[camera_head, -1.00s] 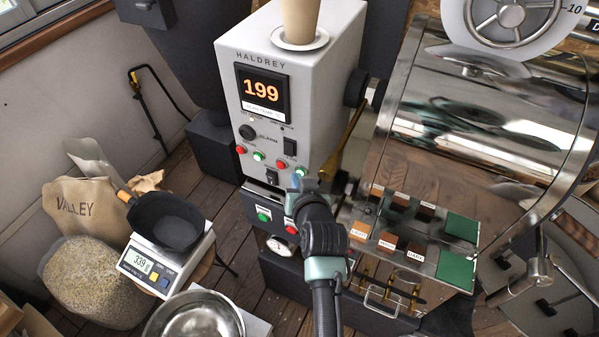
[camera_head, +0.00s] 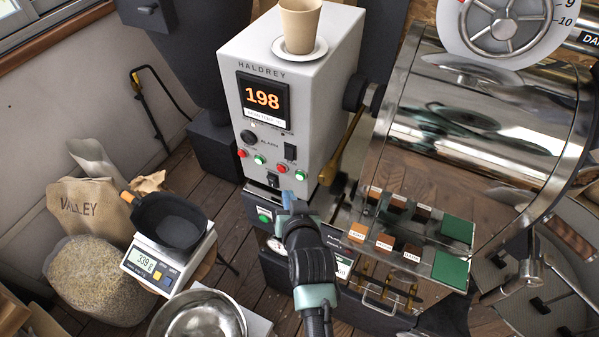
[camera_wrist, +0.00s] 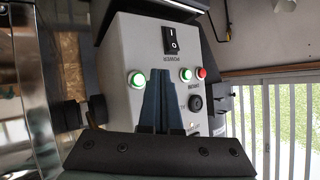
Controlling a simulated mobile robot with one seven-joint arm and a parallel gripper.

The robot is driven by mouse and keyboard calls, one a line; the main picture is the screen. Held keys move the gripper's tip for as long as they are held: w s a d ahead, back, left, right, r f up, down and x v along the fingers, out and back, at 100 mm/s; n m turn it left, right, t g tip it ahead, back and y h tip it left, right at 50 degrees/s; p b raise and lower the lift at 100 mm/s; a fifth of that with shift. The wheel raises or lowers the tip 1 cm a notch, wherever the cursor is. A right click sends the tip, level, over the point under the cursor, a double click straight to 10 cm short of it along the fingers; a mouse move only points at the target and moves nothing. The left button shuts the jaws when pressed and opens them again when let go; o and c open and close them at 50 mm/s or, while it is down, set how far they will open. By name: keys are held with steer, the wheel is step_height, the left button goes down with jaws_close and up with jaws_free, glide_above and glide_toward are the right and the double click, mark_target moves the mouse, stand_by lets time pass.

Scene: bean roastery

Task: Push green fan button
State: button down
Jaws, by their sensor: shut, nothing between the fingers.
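A light-grey control box (camera_head: 310,95) marked HALDREY carries a row of red and green buttons along its lower front. The right-hand green button (camera_head: 301,175) is just above my gripper (camera_head: 289,197); another green button (camera_head: 259,160) is farther left. I cannot read which label says fan. My gripper is shut and empty, its fingertips just below and in front of the row. In the wrist view, the shut fingers (camera_wrist: 157,82) point at the box front, between a lit green button (camera_wrist: 137,79) and a green one (camera_wrist: 186,74) beside a red one (camera_wrist: 201,73).
A dark lower panel with its own green button (camera_head: 264,214) sits under the box, partly hidden by my arm. A paper cup (camera_head: 299,25) stands on top. A steel drum (camera_head: 480,110) and sample tray (camera_head: 430,262) are right; a scale (camera_head: 140,262) with a black pan is left.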

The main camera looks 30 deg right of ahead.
steer(key=shift+s+a+p, duration=0.5)
steer(key=shift+s+a, duration=0.2)
steer(key=shift+a, duration=0.25)
steer(key=w+a+r+n+t, duration=0.1)
steer(key=w+a+r+t, duration=0.15)
steer(key=r, duration=0.95)
steer(key=w+a+r+n+t, duration=0.1)
steer(key=a+r+t, duration=0.15)
steer(key=r, duration=1.05)
steer(key=w+a+r+n+t, duration=0.1)
steer(key=w+a+r+t, duration=0.15)
steer(key=r, duration=0.95)
steer(key=s+a+r+n+t+y, duration=0.1)
steer(key=s+a+r+t, duration=0.1)
steer(key=s+r, duration=0.3)
steer(key=s+a+r+t+y+b, duration=0.1)
steer(key=s+a+r+t, duration=0.2)
steer(key=r, duration=0.9)
steer(key=s+a+r+n+t+y, duration=0.1)
steer(key=s+a+r+t, duration=0.1)
steer(key=s+r, duration=0.6)
steer(key=shift+s+a+r+n+t, duration=0.25)
steer(key=shift+s+n+t, duration=0.1)
steer(key=shift+t, duration=0.1)
